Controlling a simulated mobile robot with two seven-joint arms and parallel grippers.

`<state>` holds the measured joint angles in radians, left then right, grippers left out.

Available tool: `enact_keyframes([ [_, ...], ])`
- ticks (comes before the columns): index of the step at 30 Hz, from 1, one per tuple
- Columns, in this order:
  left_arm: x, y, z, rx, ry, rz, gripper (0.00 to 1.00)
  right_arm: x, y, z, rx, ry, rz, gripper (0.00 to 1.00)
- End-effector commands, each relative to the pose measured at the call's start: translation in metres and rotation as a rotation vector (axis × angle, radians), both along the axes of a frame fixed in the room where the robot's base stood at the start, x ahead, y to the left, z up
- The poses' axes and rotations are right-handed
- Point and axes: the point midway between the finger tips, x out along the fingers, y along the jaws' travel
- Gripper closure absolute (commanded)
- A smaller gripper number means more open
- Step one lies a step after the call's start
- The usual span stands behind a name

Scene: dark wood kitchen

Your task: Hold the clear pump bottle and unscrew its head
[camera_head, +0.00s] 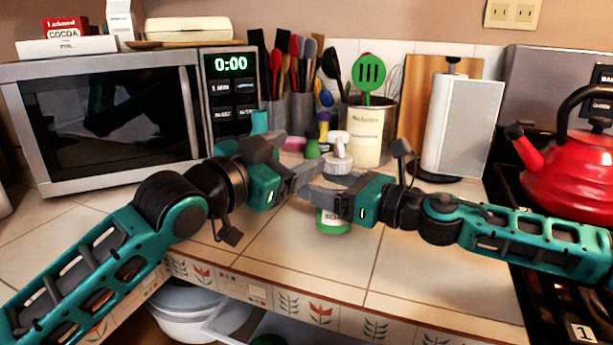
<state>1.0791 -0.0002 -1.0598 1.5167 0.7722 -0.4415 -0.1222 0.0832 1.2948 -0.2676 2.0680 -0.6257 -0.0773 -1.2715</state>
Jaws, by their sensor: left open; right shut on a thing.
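The pump bottle (333,225) stands upright on the tiled counter, with green contents and a label at its base. Its white pump head (340,146) rises above my grippers, with a grey collar beneath it. My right gripper (318,190) comes in from the right and is shut on the bottle's body, hiding its middle. My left gripper (303,164) is open at the upper left of the bottle, its fingers pointing toward the collar. I cannot tell whether its fingers touch the bottle.
A microwave (120,100) stands at the back left. Behind the bottle are a utensil crock (368,135) and a pink sponge (294,144). A paper towel roll (465,125) and a red kettle (575,170) are to the right. The front counter is clear.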

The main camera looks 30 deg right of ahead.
Motion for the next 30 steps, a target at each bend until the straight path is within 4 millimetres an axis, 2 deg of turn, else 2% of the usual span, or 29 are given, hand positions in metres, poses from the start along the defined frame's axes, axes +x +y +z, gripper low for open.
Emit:
enact_keyframes([
  [1,-0.012,-0.006,-0.011,-0.04,0.094,-0.034,0.28,0.0,0.0,0.001,0.0,-0.002,0.0,0.62],
  [3,-0.02,-0.009,-0.02,-0.081,0.192,-0.06,0.28,0.0,0.0,0.001,0.0,-0.002,0.0,0.62],
  [8,-0.027,-0.014,-0.028,-0.126,0.3,-0.086,0.28,0.0,0.0,0.001,0.0,-0.002,0.0,0.62],
  [13,-0.024,-0.026,-0.028,-0.129,0.307,-0.088,0.28,0.0,0.0,0.001,0.0,-0.002,0.0,0.62],
  [24,-0.012,-0.065,-0.027,-0.129,0.303,-0.089,0.28,0.0,0.0,0.001,0.0,-0.002,0.0,0.62],
  [30,-0.008,-0.076,-0.027,-0.129,0.303,-0.088,0.28,0.0,0.0,0.001,0.0,-0.002,0.0,0.62],
])
